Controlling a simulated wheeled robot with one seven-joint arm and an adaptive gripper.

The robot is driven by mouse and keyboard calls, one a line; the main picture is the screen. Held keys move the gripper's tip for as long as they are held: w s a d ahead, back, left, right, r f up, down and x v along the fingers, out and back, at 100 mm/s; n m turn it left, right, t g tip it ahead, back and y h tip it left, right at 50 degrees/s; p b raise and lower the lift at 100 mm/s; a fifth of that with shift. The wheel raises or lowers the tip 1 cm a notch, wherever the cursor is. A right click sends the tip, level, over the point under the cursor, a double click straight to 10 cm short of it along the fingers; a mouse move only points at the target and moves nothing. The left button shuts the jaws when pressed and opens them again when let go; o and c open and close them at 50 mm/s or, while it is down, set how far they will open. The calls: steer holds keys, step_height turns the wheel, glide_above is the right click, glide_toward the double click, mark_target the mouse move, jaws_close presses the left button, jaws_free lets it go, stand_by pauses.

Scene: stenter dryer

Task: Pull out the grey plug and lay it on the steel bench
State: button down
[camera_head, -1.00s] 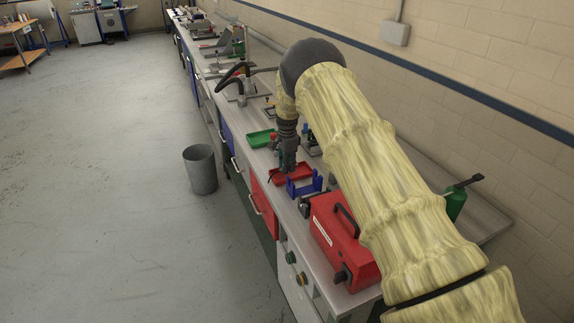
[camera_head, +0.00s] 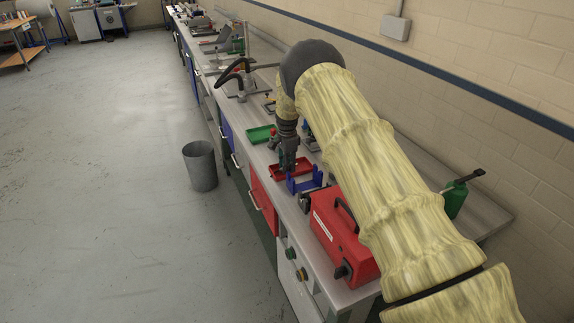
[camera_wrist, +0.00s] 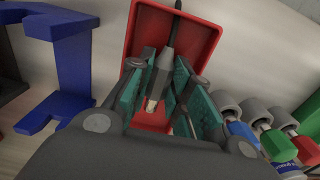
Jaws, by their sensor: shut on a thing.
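In the wrist view, the green-padded fingers of my gripper (camera_wrist: 168,95) are closed around a slim grey piece (camera_wrist: 164,62) with a thin black lead and a pale tip. It looks like the grey plug; the fingers hide part of it. It is over a red tray (camera_wrist: 205,36), and I cannot tell whether it touches the tray. In the head view my gripper (camera_head: 287,166) points down over the same red tray (camera_head: 304,166) on the steel bench (camera_head: 262,178). The plug is too small to make out there.
A blue bracket (camera_wrist: 72,62) stands left of my gripper in the wrist view; blue, green and red connectors (camera_wrist: 262,120) lie right. In the head view, a red case (camera_head: 338,238) stands nearer, a green tray (camera_head: 261,134) farther along. A wall lines the bench's right side.

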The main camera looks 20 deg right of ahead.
steer(key=c, duration=1.2)
jaws_free()
steer(key=shift+c, duration=0.2)
step_height(320, 180, up, 12)
steer(key=shift+r, duration=0.1)
